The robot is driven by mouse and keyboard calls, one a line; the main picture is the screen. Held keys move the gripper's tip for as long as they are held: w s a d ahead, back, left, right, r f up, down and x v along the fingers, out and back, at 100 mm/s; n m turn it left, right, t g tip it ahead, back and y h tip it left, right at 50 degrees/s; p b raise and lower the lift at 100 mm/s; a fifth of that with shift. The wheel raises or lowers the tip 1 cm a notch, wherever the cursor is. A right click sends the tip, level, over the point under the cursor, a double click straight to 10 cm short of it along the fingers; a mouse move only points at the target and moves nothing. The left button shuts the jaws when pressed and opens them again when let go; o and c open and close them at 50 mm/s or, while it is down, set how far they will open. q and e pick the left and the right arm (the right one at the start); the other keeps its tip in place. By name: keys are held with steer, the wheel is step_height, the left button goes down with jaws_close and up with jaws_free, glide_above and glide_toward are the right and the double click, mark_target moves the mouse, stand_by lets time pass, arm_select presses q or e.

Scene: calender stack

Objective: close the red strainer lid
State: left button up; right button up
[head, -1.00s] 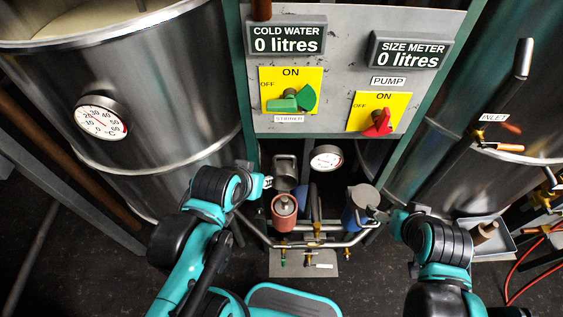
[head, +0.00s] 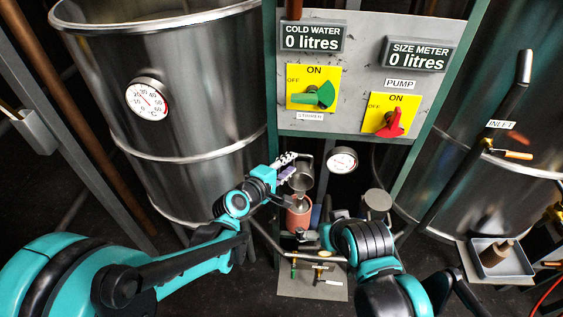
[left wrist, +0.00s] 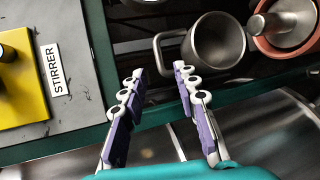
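The red strainer (head: 298,217) is a red cylinder low under the panel. Its grey metal lid (head: 301,178) stands raised behind the body, like an open cup. In the left wrist view the lid (left wrist: 220,42) shows its hollow side and a loop handle, with the red strainer rim (left wrist: 309,45) at the upper right. My left gripper (head: 286,163) is beside the lid. In the left wrist view the left gripper (left wrist: 156,76) is open and empty, its fingertips just short of the loop handle. My right gripper (head: 326,236) is near the strainer's lower right, its fingers unclear.
Another grey lid (head: 377,200) shows behind my right arm. Pipes and small valves (head: 319,270) lie below the strainers. The switch panel (head: 350,110) is above, with a steel tank (head: 195,110) at left and another (head: 465,190) at right. A tray (head: 510,265) stands at lower right.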

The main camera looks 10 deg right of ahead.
mark_target(300, 156)
arm_select(q)
steer(key=b+x, duration=0.2)
steer(key=x, duration=0.5)
steer(key=shift+w+d+f, duration=0.2)
steer(key=shift+w, duration=0.05)
jaws_close()
